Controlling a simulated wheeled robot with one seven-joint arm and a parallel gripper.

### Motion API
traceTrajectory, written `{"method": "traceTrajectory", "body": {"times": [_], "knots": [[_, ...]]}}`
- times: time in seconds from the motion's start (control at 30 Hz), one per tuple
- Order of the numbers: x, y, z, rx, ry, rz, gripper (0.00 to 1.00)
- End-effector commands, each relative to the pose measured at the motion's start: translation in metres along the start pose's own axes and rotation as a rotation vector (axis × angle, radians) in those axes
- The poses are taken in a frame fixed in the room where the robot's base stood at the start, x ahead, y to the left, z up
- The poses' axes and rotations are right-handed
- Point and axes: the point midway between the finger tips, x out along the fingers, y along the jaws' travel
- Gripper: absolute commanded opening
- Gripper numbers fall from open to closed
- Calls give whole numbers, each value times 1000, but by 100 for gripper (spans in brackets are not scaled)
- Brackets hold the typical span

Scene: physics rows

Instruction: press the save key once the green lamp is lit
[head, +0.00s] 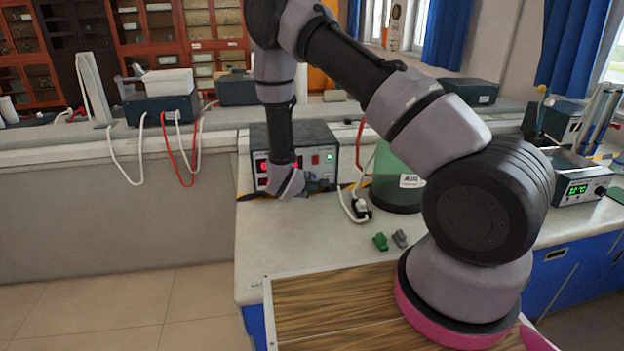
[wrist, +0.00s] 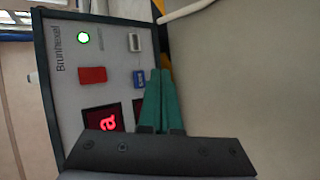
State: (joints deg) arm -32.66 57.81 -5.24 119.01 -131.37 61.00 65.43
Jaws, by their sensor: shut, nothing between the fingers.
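The instrument box (head: 262,134) stands on the bench, its front panel (wrist: 115,65) sideways in the wrist view. Its round green lamp (wrist: 83,37) is lit. Below it on the panel are a red key (wrist: 92,75) and red displays (wrist: 103,121). A grey-white key (wrist: 134,42) and a blue key (wrist: 140,78) sit along one edge. I cannot read which one is the save key. My gripper (wrist: 160,72) is shut and empty, its green fingertips just beside the blue key; I cannot tell whether they touch. In the head view, my wrist covers part of the panel.
A green drum (head: 397,182) and a plug with white cable (head: 360,209) are right of the box. Small green (head: 380,241) and grey (head: 400,238) pieces lie in front. Bare bench (head: 290,230) lies before the box.

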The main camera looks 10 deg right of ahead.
Motion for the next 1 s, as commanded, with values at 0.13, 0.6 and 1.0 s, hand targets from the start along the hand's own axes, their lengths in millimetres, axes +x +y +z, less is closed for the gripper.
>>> {"method": "traceTrajectory", "body": {"times": [0.13, 0.6, 1.0], "knots": [[10, 7, -7, 2, -1, 0, 0], [16, 11, -11, 0, -1, 0, 0], [16, 11, -11, 0, -1, 0, 0]]}}
